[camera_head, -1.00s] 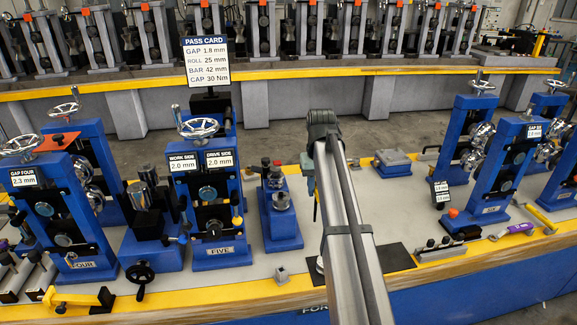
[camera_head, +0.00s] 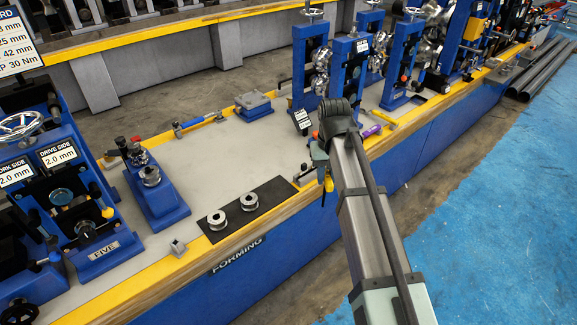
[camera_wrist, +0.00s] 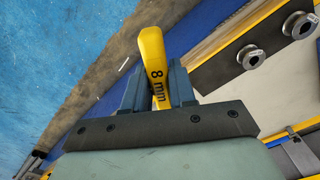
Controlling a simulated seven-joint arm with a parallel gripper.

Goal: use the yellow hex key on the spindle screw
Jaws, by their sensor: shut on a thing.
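My gripper (camera_wrist: 160,88) is shut on the yellow hex key (camera_wrist: 152,50), seen close up in the wrist view with "8 mm" printed on its handle. The handle points up out of the jaws; its far end is hidden. In the head view my gripper (camera_head: 322,172) hangs past the front edge of the bench, with a bit of yellow (camera_head: 328,184) showing at it. I cannot pick out the spindle screw in either view.
A black mat (camera_head: 232,217) with two metal rollers lies near the bench's front edge. They also show in the wrist view (camera_wrist: 248,57). A blue roller stand (camera_head: 345,80) is behind my gripper. The grey benchtop (camera_head: 215,165) between is mostly clear. Open blue floor (camera_head: 480,210) lies to the right.

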